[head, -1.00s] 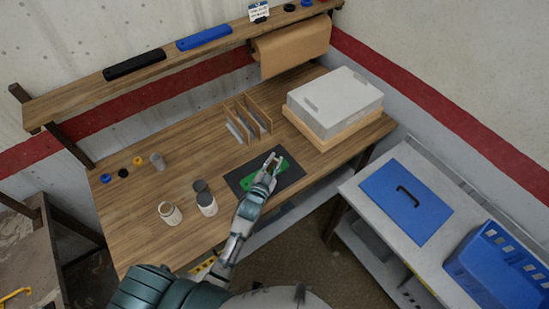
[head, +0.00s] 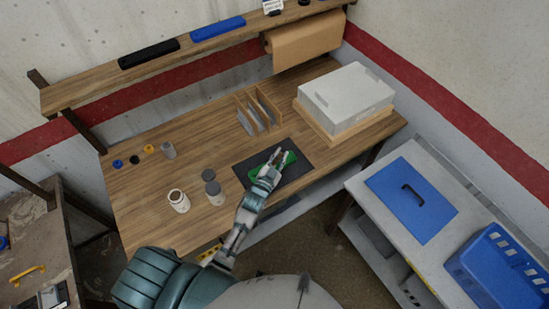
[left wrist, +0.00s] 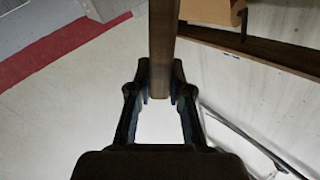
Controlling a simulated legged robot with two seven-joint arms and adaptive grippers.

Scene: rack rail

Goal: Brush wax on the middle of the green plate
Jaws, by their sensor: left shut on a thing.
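The green plate (head: 289,159) lies on a black mat (head: 299,175) near the front edge of the wooden bench. My left gripper (head: 276,159) is over the plate and hides part of it. In the left wrist view, the fingers (left wrist: 160,90) are shut on a flat brown wooden bar (left wrist: 162,45), which looks like a brush handle. The bristles are not visible, so I cannot tell whether they touch the plate. An open white jar (head: 179,203) stands left of the mat, its contents unclear. My right gripper is out of view.
A grey-lidded jar (head: 214,194) and a dark disc (head: 208,174) are beside the white jar. A wooden divider rack (head: 260,108) and a grey box (head: 346,98) stand behind the mat. A blue panel (head: 411,200) lies on the side table.

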